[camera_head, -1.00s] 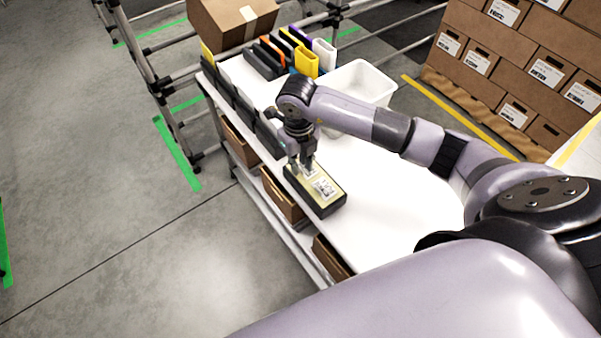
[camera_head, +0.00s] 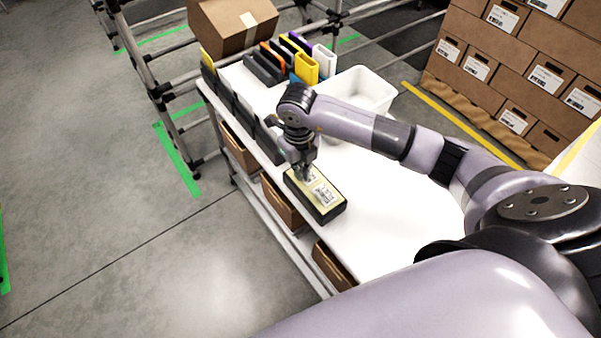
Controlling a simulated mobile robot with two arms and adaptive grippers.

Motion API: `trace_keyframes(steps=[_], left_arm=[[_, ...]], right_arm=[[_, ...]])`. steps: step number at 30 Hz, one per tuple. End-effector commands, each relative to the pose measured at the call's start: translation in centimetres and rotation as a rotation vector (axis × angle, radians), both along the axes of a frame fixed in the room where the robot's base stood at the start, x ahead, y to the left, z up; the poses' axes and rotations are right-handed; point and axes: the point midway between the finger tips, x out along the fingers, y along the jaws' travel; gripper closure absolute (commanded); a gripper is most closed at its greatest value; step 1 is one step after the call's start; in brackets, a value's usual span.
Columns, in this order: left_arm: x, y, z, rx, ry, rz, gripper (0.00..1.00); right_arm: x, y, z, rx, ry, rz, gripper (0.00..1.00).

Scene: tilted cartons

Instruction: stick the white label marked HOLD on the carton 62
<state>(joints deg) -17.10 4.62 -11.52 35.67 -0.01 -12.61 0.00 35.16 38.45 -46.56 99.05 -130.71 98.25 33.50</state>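My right gripper (camera_head: 304,174) points down over the far end of a black block with a pale yellow top (camera_head: 332,207). Its fingertips are at or just above that top and look close together; whether they grip a label is too small to tell. White labels with dark print (camera_head: 324,194) lie on the yellow top. The word HOLD is not legible on any of them. No carton is readable as 62; a plain brown carton (camera_head: 225,28) sits tilted on the rack behind the table. My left gripper is not in view.
The white table (camera_head: 385,215) carries a row of dark bins along its left edge, coloured upright holders (camera_head: 306,68) and an empty white tub (camera_head: 372,85). Brown boxes (camera_head: 283,203) sit on the shelf below. Stacked labelled cartons (camera_head: 520,65) stand at right.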

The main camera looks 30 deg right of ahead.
Motion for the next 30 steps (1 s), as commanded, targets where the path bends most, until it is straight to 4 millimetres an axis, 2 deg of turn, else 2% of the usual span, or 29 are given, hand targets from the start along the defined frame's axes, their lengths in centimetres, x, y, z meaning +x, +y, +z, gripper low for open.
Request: trace_keyframes(steps=[18, 30], left_arm=[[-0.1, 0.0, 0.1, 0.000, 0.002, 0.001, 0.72], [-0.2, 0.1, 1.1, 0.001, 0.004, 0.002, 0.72]], right_arm=[[0.0, 0.0, 0.1, 0.000, 0.000, 0.000, 1.00], [0.0, 0.0, 1.6, 0.000, -0.001, 0.000, 1.00]])
